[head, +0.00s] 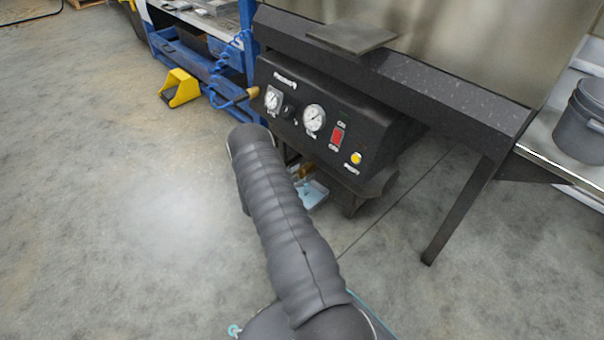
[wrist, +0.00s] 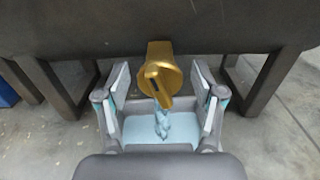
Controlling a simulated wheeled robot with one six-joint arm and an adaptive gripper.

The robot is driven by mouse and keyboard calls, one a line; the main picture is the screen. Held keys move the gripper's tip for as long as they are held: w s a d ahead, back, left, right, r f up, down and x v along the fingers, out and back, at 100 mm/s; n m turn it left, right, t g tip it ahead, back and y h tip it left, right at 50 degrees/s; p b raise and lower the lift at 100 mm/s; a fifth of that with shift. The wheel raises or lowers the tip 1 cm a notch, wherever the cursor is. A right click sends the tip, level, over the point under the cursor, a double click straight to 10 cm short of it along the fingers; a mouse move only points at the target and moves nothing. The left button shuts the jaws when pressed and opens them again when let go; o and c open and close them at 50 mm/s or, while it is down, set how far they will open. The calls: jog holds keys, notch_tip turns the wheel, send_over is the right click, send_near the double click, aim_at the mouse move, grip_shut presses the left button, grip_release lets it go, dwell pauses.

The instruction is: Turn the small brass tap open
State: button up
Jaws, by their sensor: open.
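The small brass tap (wrist: 161,78) sticks out below the dark body of the machine in the wrist view. It has a round face with a lever handle slanting down to the right. My gripper (wrist: 162,92) is open, with one finger on each side of the tap, and the fingers look apart from it. In the head view my dark sleeved arm hides most of the tap; a small brass-coloured bit (head: 304,172) shows beside it. My gripper is hidden there.
A pale blue tray (wrist: 135,128) lies under the tap, with a glossy bluish stream or lump above it. The black control panel (head: 325,122) with gauges and a red switch stands above. Dark legs (wrist: 258,90) flank the tap. A yellow pedal (head: 180,88) lies on the floor.

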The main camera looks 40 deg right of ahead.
jog(key=c, duration=1.2)
jog(key=shift+o, duration=0.2)
jog(key=shift+n, duration=0.8)
jog(key=o, duration=1.2)
jog(key=shift+c, duration=0.2)
jog(key=shift+a, duration=0.1)
jog(key=s+a, duration=0.1)
jog(key=a, duration=1)
jog(key=shift+a, duration=0.4)
